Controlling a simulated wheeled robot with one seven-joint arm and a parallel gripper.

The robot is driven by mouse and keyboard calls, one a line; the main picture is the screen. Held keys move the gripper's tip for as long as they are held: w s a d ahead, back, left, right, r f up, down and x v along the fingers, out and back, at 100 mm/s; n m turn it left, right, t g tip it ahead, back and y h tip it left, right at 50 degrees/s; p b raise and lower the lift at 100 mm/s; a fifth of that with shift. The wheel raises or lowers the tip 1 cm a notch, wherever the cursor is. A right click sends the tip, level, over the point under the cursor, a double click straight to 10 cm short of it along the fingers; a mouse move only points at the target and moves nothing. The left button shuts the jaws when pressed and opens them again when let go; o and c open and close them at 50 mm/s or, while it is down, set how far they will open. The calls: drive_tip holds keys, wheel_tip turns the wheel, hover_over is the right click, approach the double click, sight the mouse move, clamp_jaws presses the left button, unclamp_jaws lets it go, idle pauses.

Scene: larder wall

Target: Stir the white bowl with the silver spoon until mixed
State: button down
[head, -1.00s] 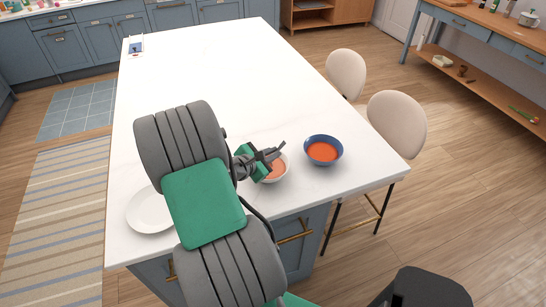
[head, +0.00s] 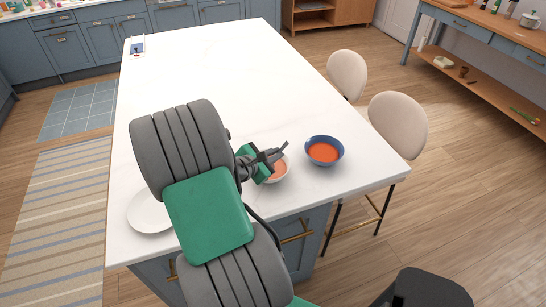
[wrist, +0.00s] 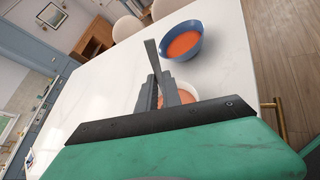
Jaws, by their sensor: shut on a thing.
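The white bowl (head: 284,175) stands on the white island top near its front edge and holds an orange-red mixture. It also shows in the wrist view (wrist: 187,97), partly hidden behind my fingers. My gripper (head: 268,158) is over the bowl and shut on the silver spoon (wrist: 152,52), whose grey handle sticks up past the fingers. In the head view the spoon's handle (head: 281,148) points up and to the right. The spoon's lower end is hidden, so I cannot tell how deep it sits in the mixture.
A blue bowl (head: 324,151) of orange-red contents stands just right of the white bowl. A white plate (head: 148,212) lies at left, partly behind my arm. Two cream chairs (head: 397,124) stand along the right side. The far island top (head: 210,65) is mostly clear.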

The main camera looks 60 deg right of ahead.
sight(284, 145)
drive_tip(key=shift+s+a+r, duration=0.1)
drive_tip(key=shift+s+r, duration=0.2)
drive_tip(key=shift+r, duration=0.4)
drive_tip(key=shift+s+a+r, duration=0.1)
drive_tip(key=shift+s+r, duration=0.15)
drive_tip(key=shift+r, duration=0.4)
drive_tip(key=shift+s+r, duration=0.3)
drive_tip(key=shift+r, duration=0.4)
drive_tip(key=shift+r, duration=2.5)
